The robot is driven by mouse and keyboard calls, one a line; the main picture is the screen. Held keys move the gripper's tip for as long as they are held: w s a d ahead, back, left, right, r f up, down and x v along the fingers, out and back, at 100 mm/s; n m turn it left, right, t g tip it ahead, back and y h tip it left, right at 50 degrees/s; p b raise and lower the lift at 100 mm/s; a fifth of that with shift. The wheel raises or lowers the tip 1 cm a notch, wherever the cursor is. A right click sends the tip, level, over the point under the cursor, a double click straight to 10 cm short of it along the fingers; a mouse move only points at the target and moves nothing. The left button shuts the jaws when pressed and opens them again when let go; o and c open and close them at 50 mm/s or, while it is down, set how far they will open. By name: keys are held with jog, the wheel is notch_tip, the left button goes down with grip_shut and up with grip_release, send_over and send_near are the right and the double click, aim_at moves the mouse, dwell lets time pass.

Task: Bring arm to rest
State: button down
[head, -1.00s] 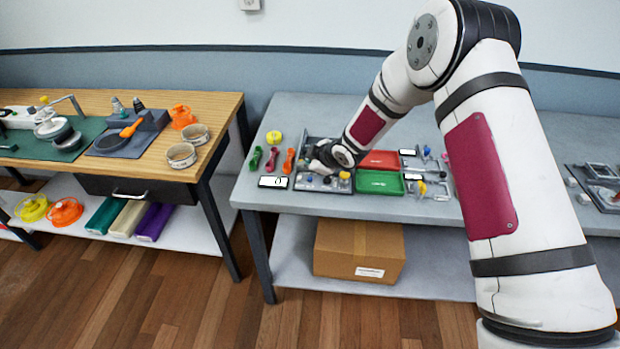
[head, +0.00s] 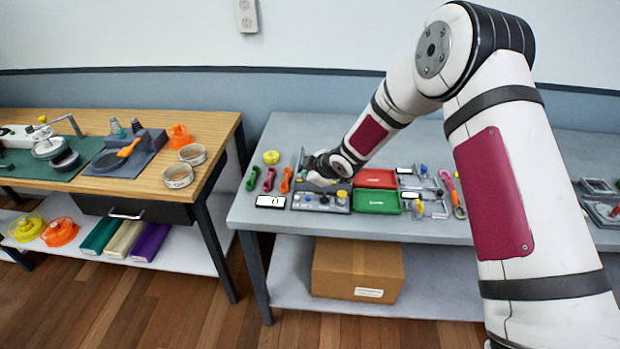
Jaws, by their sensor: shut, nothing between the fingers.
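My arm reaches down from the upper right of the head view to the grey table (head: 290,140). My gripper (head: 318,172) is small and dark at the arm's end. It is shut and empty, over the back of a grey tray (head: 305,201) of small parts. Its fingertips are partly hidden, and I cannot tell whether they touch anything. A red tray (head: 375,179) and a green tray (head: 376,201) lie just right of the gripper.
Green, pink and orange-red clips (head: 270,180) and a yellow roll (head: 271,157) lie left of the gripper. A wooden bench (head: 210,120) stands at left. A cardboard box (head: 357,268) sits on the lower shelf. The table's back left is clear.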

jog(key=s+d+r+m+h, duration=0.2)
jog(key=s+d+r+m, duration=0.15)
jog(key=d+r, duration=0.35)
jog(key=s+d+r+m+h, duration=0.2)
jog(key=s+d+r, duration=0.25)
jog(key=r, duration=0.55)
jog(key=s+d+r+m+h, duration=0.2)
jog(key=s+d+r+m, duration=0.15)
jog(key=d+r, duration=0.4)
jog(key=s+d+r+m+h, duration=0.1)
jog(key=s+d+r+m, duration=0.15)
jog(key=s, duration=0.45)
jog(key=s+d+r+m, duration=0.1)
jog(key=s+d+r, duration=0.1)
jog(key=s+r, duration=0.3)
jog(key=s+d+m+g+y, duration=0.1)
jog(key=s+m, duration=0.3)
jog(key=s, duration=1.5)
jog(key=shift+d+f, duration=0.2)
jog(key=shift+f, duration=0.2)
jog(key=shift+m, duration=0.25)
